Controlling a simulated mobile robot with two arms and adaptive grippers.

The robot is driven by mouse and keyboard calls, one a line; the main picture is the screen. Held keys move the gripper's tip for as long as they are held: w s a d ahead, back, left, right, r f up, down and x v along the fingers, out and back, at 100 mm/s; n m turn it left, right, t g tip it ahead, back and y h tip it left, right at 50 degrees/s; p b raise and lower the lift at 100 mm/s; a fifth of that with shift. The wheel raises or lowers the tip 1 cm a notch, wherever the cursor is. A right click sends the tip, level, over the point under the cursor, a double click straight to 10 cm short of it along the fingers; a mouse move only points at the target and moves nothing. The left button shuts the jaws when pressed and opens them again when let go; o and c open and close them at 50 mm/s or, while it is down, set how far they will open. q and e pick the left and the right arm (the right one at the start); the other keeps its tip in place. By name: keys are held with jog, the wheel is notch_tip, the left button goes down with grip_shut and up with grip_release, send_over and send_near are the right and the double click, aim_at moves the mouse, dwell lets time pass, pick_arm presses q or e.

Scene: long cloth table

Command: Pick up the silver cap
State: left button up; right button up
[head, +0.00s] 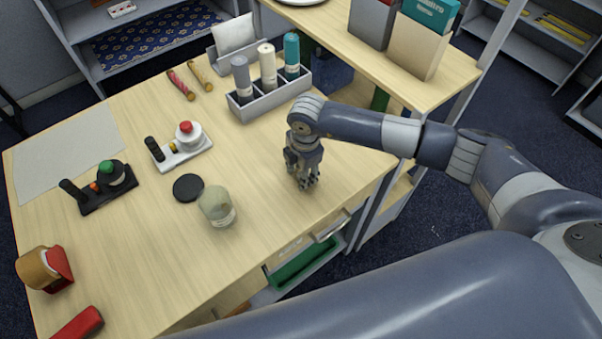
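I cannot make out a clearly silver cap on the table. A grey cylinder (242,78) stands in the left slot of a grey rack, and its top is grey. A flat black disc (188,187) lies beside a pale jar (217,207) with a label. My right gripper (305,180) points down over the table's right part, right of the jar and in front of the rack. No object shows between its fingers, and its opening is too small to judge. My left gripper is out of view.
The rack (255,108) also holds cream (267,66) and teal (291,56) cylinders. A white stand (183,152) and a black stand (105,192) carry small items. Red objects lie at the near left. The wood around my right gripper is clear, with drawers (305,240) below the table edge.

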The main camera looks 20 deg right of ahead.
jog(key=c, duration=0.9)
jog(key=shift+r, duration=0.15)
